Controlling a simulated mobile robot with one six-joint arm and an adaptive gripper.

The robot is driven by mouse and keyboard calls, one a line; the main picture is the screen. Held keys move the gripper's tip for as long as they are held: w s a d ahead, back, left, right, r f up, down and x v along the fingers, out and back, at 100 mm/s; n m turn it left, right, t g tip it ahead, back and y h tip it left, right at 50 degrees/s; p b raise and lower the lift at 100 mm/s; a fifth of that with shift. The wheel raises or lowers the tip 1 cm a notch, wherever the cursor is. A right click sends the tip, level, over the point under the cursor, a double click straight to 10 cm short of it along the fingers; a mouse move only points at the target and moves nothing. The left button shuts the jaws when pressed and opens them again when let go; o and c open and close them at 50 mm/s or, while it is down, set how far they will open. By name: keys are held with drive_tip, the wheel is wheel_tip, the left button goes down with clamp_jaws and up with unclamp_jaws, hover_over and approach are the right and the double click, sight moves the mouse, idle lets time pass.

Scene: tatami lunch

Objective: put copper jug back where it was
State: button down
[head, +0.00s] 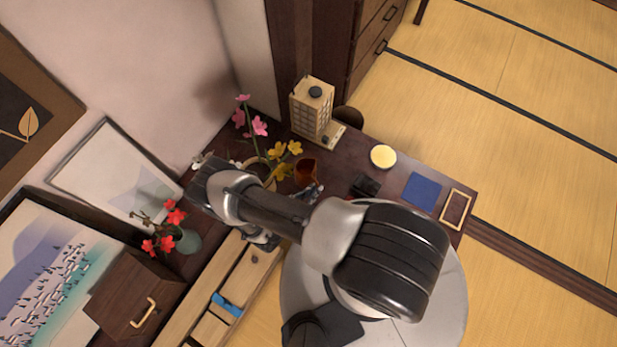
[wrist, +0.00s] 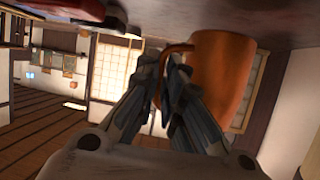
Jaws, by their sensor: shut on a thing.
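The copper jug (head: 306,172) is on or just above the dark wooden table, right of the yellow flowers in the head view. In the wrist view the jug (wrist: 222,85) fills the right of centre, with its handle toward my fingers. My gripper (head: 314,192) is at the jug's near side, partly hidden by my arm in the head view. In the wrist view my gripper (wrist: 168,70) is shut on the jug's handle. I cannot tell whether the jug's base touches the table.
A vase of flowers (head: 283,152) stands close left of the jug. A lattice lantern (head: 313,108) is behind. A small black object (head: 365,185), a yellow round dish (head: 383,156), a blue square (head: 422,193) and a framed tray (head: 455,209) lie to the right.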

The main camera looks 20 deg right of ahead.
sight(309, 178)
drive_tip(key=w, duration=0.3)
drive_tip(key=w+d+b, duration=0.1)
drive_tip(key=w, duration=0.2)
drive_tip(key=shift+w+d, duration=0.2)
drive_tip(key=shift+w, duration=0.1)
drive_tip(key=shift+w+f+b, duration=0.2)
drive_tip(key=shift+f+b, duration=0.85)
drive_tip(key=shift+f, duration=0.7)
drive_tip(key=shift+f, duration=0.15)
drive_tip(key=c, duration=1.7)
unclamp_jaws()
